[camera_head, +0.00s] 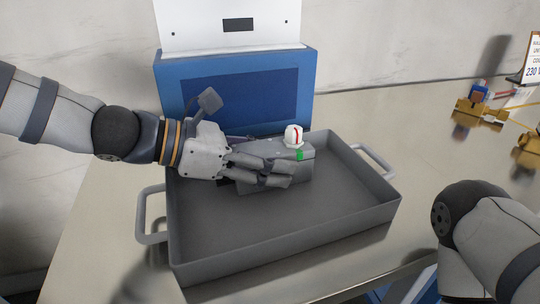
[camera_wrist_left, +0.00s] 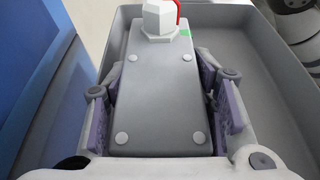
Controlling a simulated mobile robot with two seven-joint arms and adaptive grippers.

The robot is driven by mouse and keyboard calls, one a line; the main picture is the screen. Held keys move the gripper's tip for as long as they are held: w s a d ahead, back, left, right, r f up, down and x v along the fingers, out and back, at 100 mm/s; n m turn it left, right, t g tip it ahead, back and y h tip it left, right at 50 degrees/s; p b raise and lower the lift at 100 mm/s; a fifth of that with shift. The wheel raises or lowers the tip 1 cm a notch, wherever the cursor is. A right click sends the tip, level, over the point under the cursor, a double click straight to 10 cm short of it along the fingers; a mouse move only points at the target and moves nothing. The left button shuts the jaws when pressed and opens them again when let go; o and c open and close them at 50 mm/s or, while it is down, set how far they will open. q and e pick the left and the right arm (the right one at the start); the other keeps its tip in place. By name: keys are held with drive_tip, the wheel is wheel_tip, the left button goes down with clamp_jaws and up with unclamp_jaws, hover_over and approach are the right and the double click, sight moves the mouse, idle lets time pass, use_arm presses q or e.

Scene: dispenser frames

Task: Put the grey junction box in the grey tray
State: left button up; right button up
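The grey junction box (camera_head: 298,170) is a long box with a white nut-shaped fitting with a red stripe and a green mark at one end. It is over the back part of the grey tray (camera_head: 290,250), within its walls as seen; whether it touches the floor I cannot tell. My left gripper (camera_head: 272,175) has its fingers along both long sides of the box. In the left wrist view, the purple pads of the left gripper (camera_wrist_left: 160,90) flank the grey junction box (camera_wrist_left: 158,85) and appear closed on it. My right gripper is out of view.
A blue dispenser (camera_head: 305,85) with a white upright panel stands right behind the tray. Yellow fittings (camera_head: 480,110) lie on the metal table (camera_head: 420,120) at far right. The front of the tray is empty. My right arm is at the lower right.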

use_arm(q)
drive_tip(key=shift+r, duration=0.35)
drive_tip(key=p+v, duration=0.2)
drive_tip(key=v, duration=0.9)
drive_tip(key=shift+s+a+r, duration=0.1)
drive_tip(key=shift+r, duration=0.1)
drive_tip(key=shift+s+a, duration=0.1)
drive_tip(key=shift+a, duration=0.25)
drive_tip(key=shift+f, duration=0.1)
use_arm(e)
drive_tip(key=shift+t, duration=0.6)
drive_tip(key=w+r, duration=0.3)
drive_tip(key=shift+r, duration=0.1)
